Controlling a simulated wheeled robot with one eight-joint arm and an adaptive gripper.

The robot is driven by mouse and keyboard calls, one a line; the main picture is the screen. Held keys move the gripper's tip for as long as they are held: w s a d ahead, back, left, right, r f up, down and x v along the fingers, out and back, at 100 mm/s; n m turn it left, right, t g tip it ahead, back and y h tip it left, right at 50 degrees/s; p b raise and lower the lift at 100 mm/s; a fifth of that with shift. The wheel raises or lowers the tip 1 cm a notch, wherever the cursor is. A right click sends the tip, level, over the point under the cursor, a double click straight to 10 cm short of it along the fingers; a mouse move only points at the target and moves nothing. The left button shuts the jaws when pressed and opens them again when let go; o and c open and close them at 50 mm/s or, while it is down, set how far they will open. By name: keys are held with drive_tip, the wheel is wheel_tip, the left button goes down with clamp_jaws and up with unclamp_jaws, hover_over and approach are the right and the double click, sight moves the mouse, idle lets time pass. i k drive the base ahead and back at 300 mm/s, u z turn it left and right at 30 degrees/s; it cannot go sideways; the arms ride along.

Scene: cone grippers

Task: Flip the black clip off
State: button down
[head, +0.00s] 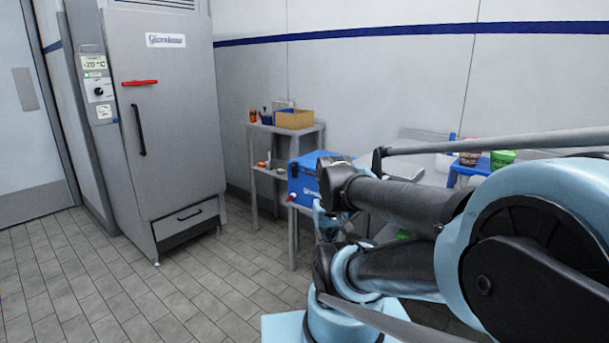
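I cannot make out a black clip for certain in the head view. My arm fills the right and lower right. Two long tapered grey rods show beside it, one above and one below. I cannot tell whether they belong to my gripper, and I cannot make out its fingertips.
A grey shelf (284,129) behind the cooler holds a cardboard box (294,118) and small items. A blue rack with a green tub (502,157) stands at the right, partly hidden by my arm. The tiled floor (110,280) in front of the freezer is clear.

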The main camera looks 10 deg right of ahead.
sight(294, 165)
drive_tip(key=u, duration=0.55)
drive_tip(key=k, duration=1.3)
drive_tip(key=u, duration=0.55)
drive_tip(key=i, duration=1.75)
drive_tip(key=z, duration=1.1)
drive_tip(key=i, duration=0.6)
drive_tip(key=z, duration=0.45)
